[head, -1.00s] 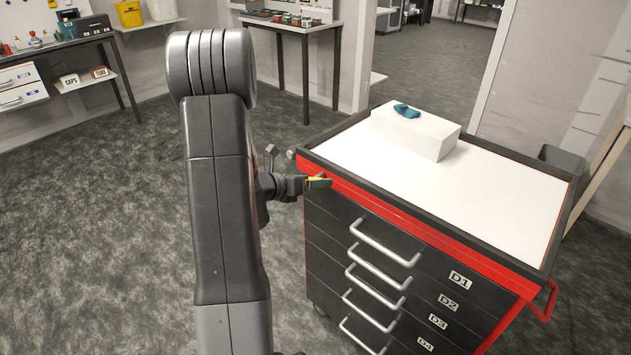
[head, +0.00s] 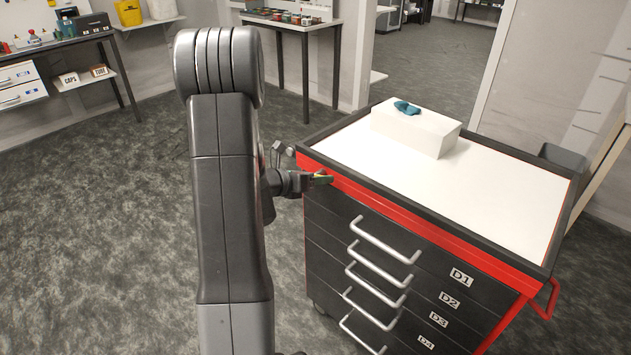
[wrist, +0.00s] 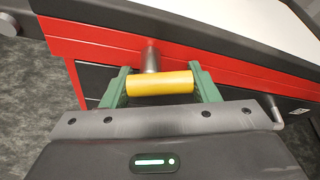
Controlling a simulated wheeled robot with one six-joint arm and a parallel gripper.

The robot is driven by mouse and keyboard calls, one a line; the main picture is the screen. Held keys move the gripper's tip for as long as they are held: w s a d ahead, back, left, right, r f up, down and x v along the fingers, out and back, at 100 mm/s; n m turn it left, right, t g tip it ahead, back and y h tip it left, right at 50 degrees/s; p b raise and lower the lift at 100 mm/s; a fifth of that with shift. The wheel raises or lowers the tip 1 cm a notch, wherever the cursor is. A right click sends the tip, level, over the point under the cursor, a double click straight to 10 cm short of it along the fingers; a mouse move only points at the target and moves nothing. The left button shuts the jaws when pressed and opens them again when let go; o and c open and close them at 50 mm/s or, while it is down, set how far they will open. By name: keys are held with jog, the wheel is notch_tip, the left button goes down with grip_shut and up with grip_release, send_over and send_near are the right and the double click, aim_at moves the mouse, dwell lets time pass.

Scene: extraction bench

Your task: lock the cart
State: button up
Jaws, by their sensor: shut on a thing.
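The cart (head: 430,235) is a dark drawer cabinet with a red band around its top and a white worktop. A silver lock barrel (wrist: 151,57) sticks out of the red band in the wrist view. A yellow key grip (wrist: 160,83) lies crosswise at its outer end and appears to touch it. My gripper (wrist: 162,85), with green fingers, is shut on the yellow grip, one finger at each end. In the head view my gripper (head: 320,178) is at the cart's upper left front corner. The key's shaft and the lock's keyhole cannot be made out.
A white box (head: 415,132) with a blue crumpled item (head: 406,108) on it stands on the worktop. Silver drawer handles (head: 385,240) project from the cart's front. A red side handle (head: 546,300) sticks out at right. Open floor (head: 95,240) lies to the left.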

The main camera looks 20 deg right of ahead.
jog(key=shift+f+m+t+y+b, duration=0.2)
jog(key=shift+m+t+b, duration=0.35)
jog(key=shift+b, duration=1.55)
jog(key=shift+f+m+t+y+b, duration=0.25)
jog(key=shift+m+b, duration=0.5)
jog(key=shift+b, duration=1.3)
jog(key=shift+r+m+t+b, duration=0.2)
jog(key=shift+m+t+b, duration=0.1)
jog(key=shift+b, duration=0.6)
jog(key=shift+r, duration=0.1)
jog(key=o, duration=1)
jog(key=shift+a, duration=0.1)
jog(key=p+v, duration=0.2)
jog(key=v, duration=1.1)
jog(key=shift+s+a+r, duration=0.1)
jog(key=shift+a+r, duration=0.1)
jog(key=shift+a, duration=0.05)
jog(key=shift+d, duration=0.1)
